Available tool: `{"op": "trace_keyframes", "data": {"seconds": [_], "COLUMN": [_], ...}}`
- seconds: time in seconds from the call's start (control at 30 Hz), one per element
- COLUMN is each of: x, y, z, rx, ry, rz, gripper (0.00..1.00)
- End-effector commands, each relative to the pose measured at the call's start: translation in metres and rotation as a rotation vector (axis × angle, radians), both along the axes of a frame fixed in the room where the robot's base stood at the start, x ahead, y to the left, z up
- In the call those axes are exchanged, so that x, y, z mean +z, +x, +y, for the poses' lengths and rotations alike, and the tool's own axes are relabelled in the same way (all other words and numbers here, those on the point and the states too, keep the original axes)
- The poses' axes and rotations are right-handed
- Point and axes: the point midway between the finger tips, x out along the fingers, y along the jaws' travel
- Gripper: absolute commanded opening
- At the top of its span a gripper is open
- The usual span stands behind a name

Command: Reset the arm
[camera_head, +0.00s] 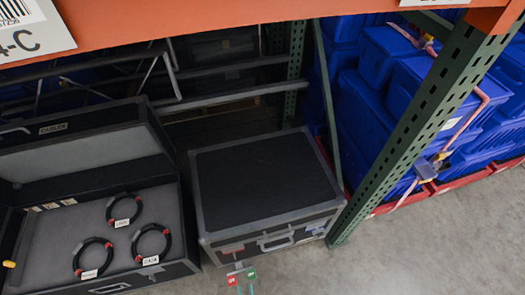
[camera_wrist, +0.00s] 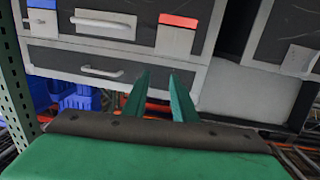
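My gripper (camera_wrist: 159,75) shows in the wrist view as two green fingers. They stand apart with a gap between the tips, and nothing is held between them. Behind the fingers is a dark case front with grey edging (camera_wrist: 100,62), a light handle and a red-topped label (camera_wrist: 177,32). The distance from the fingertips to this front is hard to tell. In the head view the arm is not clearly seen. A small red tag (camera_head: 232,280) and a green tag (camera_head: 250,274) with teal strips show at the bottom edge; I cannot tell whether they belong to my gripper.
A closed black case (camera_head: 265,180) stands under the rack beside an open case (camera_head: 100,150) holding several cable coils. A green rack post (camera_head: 420,110) stands right of it. Strapped blue totes (camera_head: 400,85) are stacked beyond. Grey floor (camera_head: 440,240) is clear at right.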

Motion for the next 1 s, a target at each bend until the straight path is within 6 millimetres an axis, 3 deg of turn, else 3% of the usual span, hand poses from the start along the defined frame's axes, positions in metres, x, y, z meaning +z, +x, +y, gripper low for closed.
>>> {"op": "trace_keyframes", "data": {"seconds": [0.27, 0.5, 0.8, 1.0], "x": [0.081, 0.17, 0.297, 0.354], "y": [-0.026, -0.043, -0.054, -0.055], "z": [-0.022, -0.039, -0.057, -0.062], "rx": [-0.067, -0.117, -0.165, -0.18], "ry": [-0.006, -0.008, -0.008, -0.007], "rz": [0.049, 0.094, 0.145, 0.166], "gripper": [0.25, 0.25, 0.25, 0.25]}}
